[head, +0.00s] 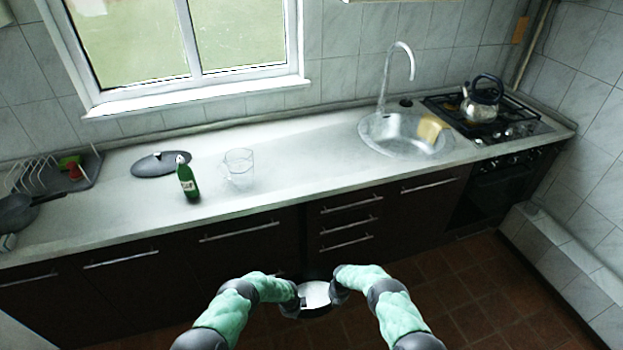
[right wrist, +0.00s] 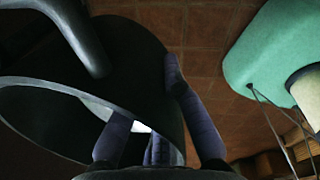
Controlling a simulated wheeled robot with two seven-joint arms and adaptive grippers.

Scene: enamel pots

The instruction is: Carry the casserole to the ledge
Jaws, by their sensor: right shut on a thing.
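The casserole (head: 316,294) is a dark pot with a pale inside, held upright in front of me above the floor. My right gripper (head: 337,294) is shut on its right side. In the right wrist view the casserole's dark wall (right wrist: 135,60) fills the left and middle, with my right fingers (right wrist: 160,120) at it. My left gripper (head: 291,302) is at the casserole's left side; its fingers are too dark and small to tell whether they are shut. A low tiled ledge (head: 566,246) runs along the right wall, apart from the casserole.
A long counter (head: 300,150) lies ahead, with a green bottle (head: 188,178), a glass jug (head: 239,165), a dark lid (head: 160,163) and a dish rack (head: 40,172). A kettle (head: 481,100) stands on the hob at the right. The brown tiled floor (head: 470,285) is clear toward the ledge.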

